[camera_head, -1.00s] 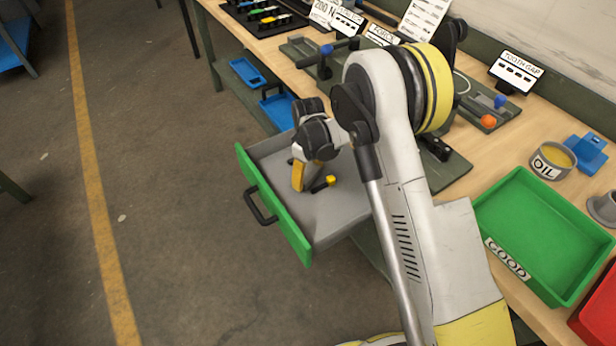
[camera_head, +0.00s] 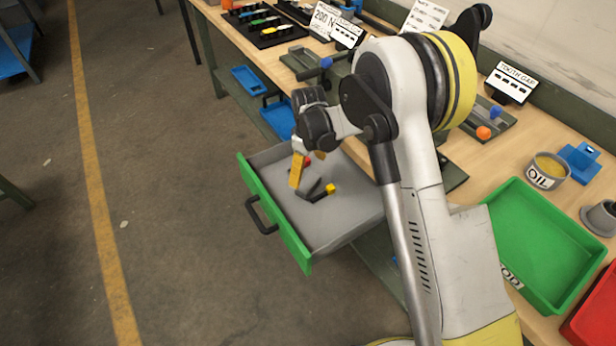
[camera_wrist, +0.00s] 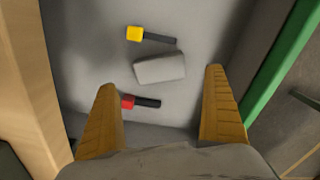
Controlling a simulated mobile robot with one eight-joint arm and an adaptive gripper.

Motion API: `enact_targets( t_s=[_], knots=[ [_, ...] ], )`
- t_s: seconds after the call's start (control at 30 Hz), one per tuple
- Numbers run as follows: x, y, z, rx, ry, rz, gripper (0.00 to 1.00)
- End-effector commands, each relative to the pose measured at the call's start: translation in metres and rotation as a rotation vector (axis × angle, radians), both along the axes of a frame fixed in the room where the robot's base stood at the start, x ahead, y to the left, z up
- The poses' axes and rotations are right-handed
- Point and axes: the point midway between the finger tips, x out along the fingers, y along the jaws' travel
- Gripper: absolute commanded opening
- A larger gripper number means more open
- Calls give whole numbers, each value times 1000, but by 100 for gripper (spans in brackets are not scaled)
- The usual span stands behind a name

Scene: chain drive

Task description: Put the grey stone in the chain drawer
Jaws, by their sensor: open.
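The open drawer (camera_head: 350,216) has grey walls and floor and a green front with a black handle. The grey stone (camera_wrist: 160,68) lies on the drawer floor in the wrist view, between a yellow-headed piece (camera_wrist: 134,34) and a red-headed piece (camera_wrist: 128,101), both with dark shafts. My gripper (camera_wrist: 160,85) is open and empty, its two yellow fingers apart above the drawer floor. The stone lies just beyond the fingertips in that view, not between them. In the head view my gripper (camera_head: 297,170) is over the drawer, with the yellow-headed piece (camera_head: 330,188) beside it.
The wooden bench holds a green tray (camera_head: 545,245), a red tray (camera_head: 598,310), an oil can (camera_head: 546,170) and a tooth gap sign (camera_head: 510,82). Blue bins (camera_head: 278,117) are under the bench. Floor left of the drawer is clear.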

Motion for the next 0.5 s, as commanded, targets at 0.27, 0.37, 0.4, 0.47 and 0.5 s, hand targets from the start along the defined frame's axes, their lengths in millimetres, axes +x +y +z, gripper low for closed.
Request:
enact_targets(
  t_s=[0.27,0.37,0.4,0.47,0.5],
  knots=[
    [0,0,45,0,0,0,100],
    [0,0,49,0,0,0,100],
    [0,0,50,0,0,0,100],
    [0,0,50,0,0,-1,100],
    [0,-1,52,1,-2,-3,100]
  ],
)
